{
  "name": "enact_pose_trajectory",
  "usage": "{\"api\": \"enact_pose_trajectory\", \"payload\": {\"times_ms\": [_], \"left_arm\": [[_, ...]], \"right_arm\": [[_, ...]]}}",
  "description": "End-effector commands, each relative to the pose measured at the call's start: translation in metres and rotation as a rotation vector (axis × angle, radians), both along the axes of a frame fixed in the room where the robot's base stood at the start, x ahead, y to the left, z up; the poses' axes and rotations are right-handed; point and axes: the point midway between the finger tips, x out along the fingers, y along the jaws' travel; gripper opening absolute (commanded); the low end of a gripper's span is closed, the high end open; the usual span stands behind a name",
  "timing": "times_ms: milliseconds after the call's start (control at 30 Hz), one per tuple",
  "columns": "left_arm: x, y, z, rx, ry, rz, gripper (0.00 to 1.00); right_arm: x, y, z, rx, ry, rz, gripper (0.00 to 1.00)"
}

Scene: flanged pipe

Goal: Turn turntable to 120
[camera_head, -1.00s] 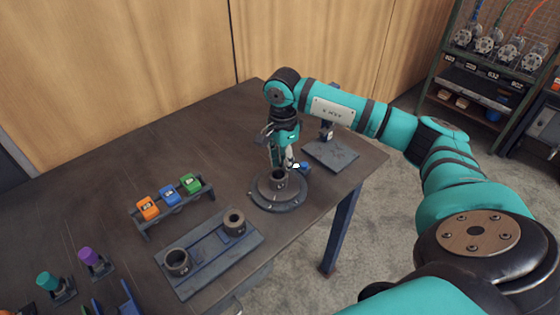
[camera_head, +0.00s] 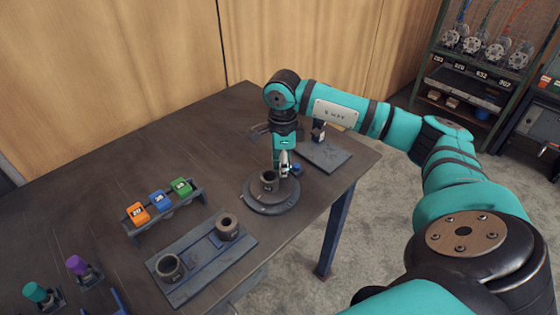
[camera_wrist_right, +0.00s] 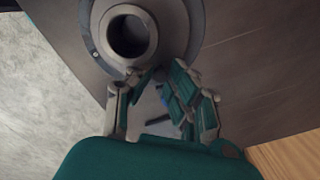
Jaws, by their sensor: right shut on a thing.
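The turntable (camera_head: 256,203) is a dark round disc near the table's right edge, with an upright hollow pipe (camera_head: 269,182) at its centre. In the right wrist view the turntable (camera_wrist_right: 194,20) fills the top, and I look down into the pipe (camera_wrist_right: 131,36). My right gripper (camera_head: 286,167) points down at the disc's back right side, beside the pipe. In the wrist view its fingers (camera_wrist_right: 158,88) are shut on a part at the turntable's rim, mostly hidden between them. A small blue piece shows by the fingers. I cannot read any angle mark. My left gripper is out of view.
A dark plate (camera_head: 325,155) with a small fixture lies behind right. A flat base (camera_head: 198,258) with two hollow flanges lies in front left. A rack of orange, blue and green blocks (camera_head: 160,199) stands left. The table's back left is clear.

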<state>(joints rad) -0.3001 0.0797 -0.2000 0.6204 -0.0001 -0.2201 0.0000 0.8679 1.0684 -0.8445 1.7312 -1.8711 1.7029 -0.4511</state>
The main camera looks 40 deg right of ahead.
Motion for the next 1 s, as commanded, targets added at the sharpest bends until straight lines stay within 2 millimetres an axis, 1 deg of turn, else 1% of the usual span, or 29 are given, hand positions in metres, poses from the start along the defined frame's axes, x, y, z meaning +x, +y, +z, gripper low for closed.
{"api": "enact_pose_trajectory", "payload": {"times_ms": [400, 1000], "left_arm": [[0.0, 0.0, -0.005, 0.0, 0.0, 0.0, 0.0], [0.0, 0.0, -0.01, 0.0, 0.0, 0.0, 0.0]], "right_arm": [[-0.008, -0.003, 0.002, -0.003, -0.008, -0.211, 0.0], [-0.021, 0.0, 0.002, -0.001, -0.006, -0.499, 0.0]]}}
